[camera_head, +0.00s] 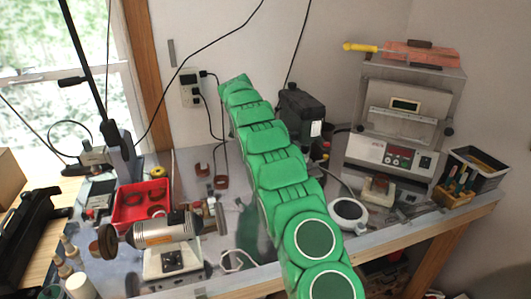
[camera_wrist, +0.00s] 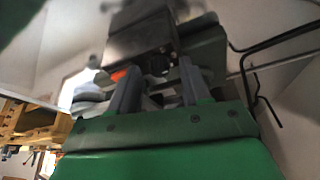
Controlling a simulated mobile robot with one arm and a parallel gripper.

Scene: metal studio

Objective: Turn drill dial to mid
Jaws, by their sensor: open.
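No drill dial can be made out for certain. A silver bench motor (camera_head: 165,232) on a white base, with a dark control panel (camera_head: 172,260), stands at the front left of the bench in the head view. A black upright machine (camera_head: 302,112) stands at the back, just right of my green arm; I cannot tell which is the drill. My gripper (camera_wrist: 158,70) shows in the wrist view with its two dark fingers apart. A blurred grey and black device (camera_wrist: 150,35) lies beyond the fingers; contact is not visible. In the head view my arm hides the gripper.
A red tray (camera_head: 143,203) sits behind the bench motor. A grey oven-like unit (camera_head: 400,130) stands at the right, with a tool holder (camera_head: 457,190) and a black bin (camera_head: 480,168) beside it. A lamp post (camera_head: 92,75) rises at the left. Cables hang along the wall.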

